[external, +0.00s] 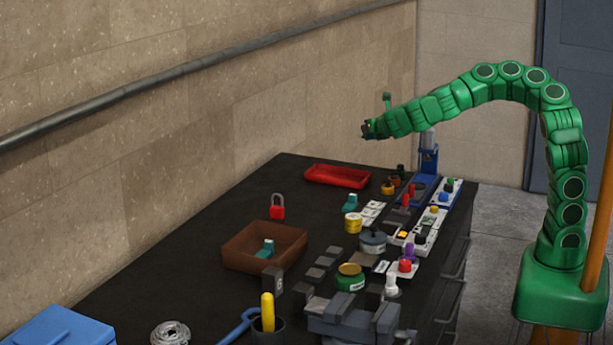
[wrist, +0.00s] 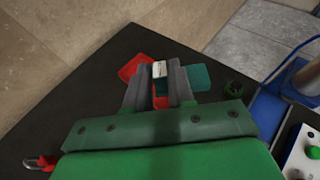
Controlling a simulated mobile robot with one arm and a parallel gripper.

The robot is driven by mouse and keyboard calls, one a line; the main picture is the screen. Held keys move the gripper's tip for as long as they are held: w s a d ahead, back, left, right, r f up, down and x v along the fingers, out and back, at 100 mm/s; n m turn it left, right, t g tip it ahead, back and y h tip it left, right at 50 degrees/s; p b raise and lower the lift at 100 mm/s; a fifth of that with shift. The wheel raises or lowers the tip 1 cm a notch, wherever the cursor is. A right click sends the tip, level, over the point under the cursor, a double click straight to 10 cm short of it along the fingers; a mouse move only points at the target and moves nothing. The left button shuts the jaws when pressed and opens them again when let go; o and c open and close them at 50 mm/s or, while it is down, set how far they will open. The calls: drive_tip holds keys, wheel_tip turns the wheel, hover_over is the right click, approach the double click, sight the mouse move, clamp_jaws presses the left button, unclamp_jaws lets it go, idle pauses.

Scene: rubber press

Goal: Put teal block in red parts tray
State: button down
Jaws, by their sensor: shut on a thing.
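My gripper (external: 368,130) is raised above the far part of the dark bench in the external view. In the wrist view, my gripper (wrist: 160,75) is shut on the teal block (wrist: 196,78), which shows between the fingers and past the right one. A small pale face also shows between the fingertips. The red parts tray (external: 338,176) lies empty at the bench's far end. In the wrist view, the tray (wrist: 135,67) is below and beyond the fingers, partly hidden by them. The held block is too small to make out in the external view.
A brown tray (external: 235,253) holds another teal piece (external: 266,249). A teal piece (external: 350,203) stands nearer than the red tray. A red padlock (external: 277,208) lies left of it. Control boxes, knobs and jars crowd the right side. The wall runs along the left.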

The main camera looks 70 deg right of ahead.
drive_tip(key=shift+f, duration=2.4)
hover_over(338, 176)
drive_tip(key=a, duration=0.6)
drive_tip(key=shift+s+d+f, duration=0.1)
drive_tip(key=shift+s+f, duration=0.05)
drive_tip(key=shift+f, duration=1.6)
drive_tip(key=shift+s+a+f, duration=0.1)
drive_tip(key=shift+s+f, duration=0.05)
drive_tip(key=shift+f, duration=1.55)
drive_tip(key=shift+s+d+f, duration=0.1)
drive_tip(key=shift+s+f, duration=0.05)
drive_tip(key=shift+f, duration=3.05)
drive_tip(key=c, duration=1)
unclamp_jaws()
